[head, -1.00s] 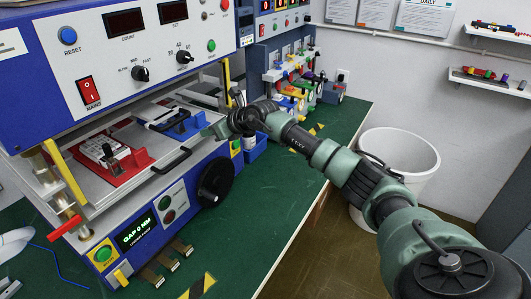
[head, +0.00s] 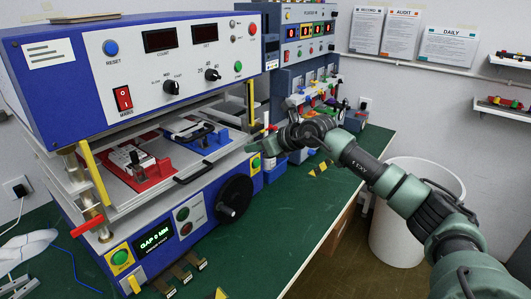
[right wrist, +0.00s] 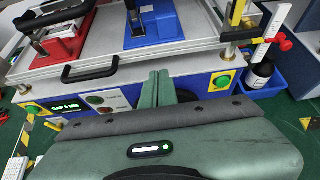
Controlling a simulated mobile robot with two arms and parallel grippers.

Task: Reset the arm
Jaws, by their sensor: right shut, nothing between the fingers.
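My right gripper (head: 254,146) is shut and empty at the right front corner of the blue and white test machine (head: 60,75). In the right wrist view its green fingers (right wrist: 157,88) are together in front of the machine's blue front panel, apart from the tray handle (right wrist: 90,70). My right arm reaches in from the lower right of the head view. On the machine's tray are a red fixture (head: 150,175) and a blue fixture (head: 215,139). The display (head: 155,240) reads "GAP 0 MM". My left gripper is not in view.
A black handwheel (head: 236,196) sticks out from the machine's front. A white bin (head: 405,240) stands on the floor beside the green table (head: 265,255). A blue bin with a dark bottle (right wrist: 262,75) is right of the machine. The front right tabletop is mostly clear.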

